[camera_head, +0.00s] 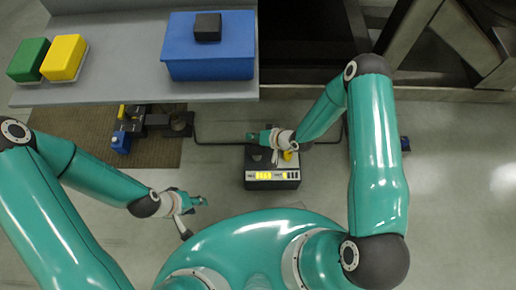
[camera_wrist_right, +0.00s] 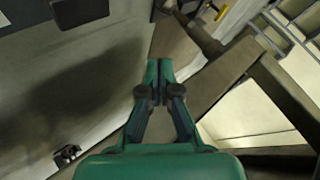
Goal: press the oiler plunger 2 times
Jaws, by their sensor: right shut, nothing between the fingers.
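A dark box (camera_head: 271,184) with a row of yellow marks on its front stands on the floor in the middle of the head view. A yellow round part (camera_head: 288,155) shows on its top, partly hidden by my right arm; I cannot tell for sure whether it is the oiler plunger. My right gripper (camera_head: 254,136) is over the back of the box, apart from the yellow part in the picture. In the right wrist view its fingers (camera_wrist_right: 159,70) are together and empty. My left gripper (camera_head: 201,201) is left of the box; its jaws are too small to read.
A grey shelf (camera_head: 110,90) at the back left carries a green block (camera_head: 28,59), a yellow block (camera_head: 63,57) and a blue box (camera_head: 208,48) with a black block. Dark parts and a small blue item (camera_head: 121,142) lie on a brown mat (camera_head: 150,158).

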